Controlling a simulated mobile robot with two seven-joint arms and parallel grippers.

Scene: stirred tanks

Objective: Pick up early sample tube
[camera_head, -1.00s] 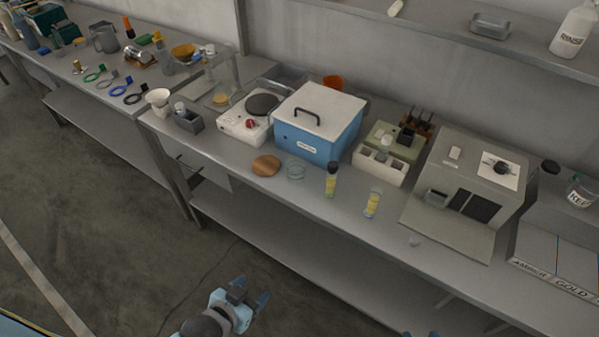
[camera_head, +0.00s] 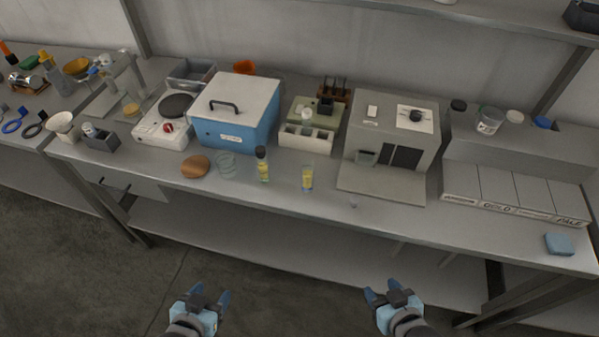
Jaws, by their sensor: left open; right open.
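Two small yellow-labelled tubes stand upright near the bench's front edge. One tube with a dark cap (camera_head: 263,164) is left of the other, a clear-topped tube (camera_head: 307,178). I cannot read their labels, so I cannot tell which is the early sample tube. My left gripper (camera_head: 208,294) is open and empty, in front of the bench and below the tubes in the picture. My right gripper (camera_head: 384,291) is open and empty, also in front of the bench, further right.
Behind the tubes stand a blue box with a white lid (camera_head: 236,110), a pale rack (camera_head: 306,138) and a grey cabinet (camera_head: 390,140). A brown round object (camera_head: 195,166) and a glass dish (camera_head: 227,165) lie to the left. A blue sponge (camera_head: 559,244) lies far right.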

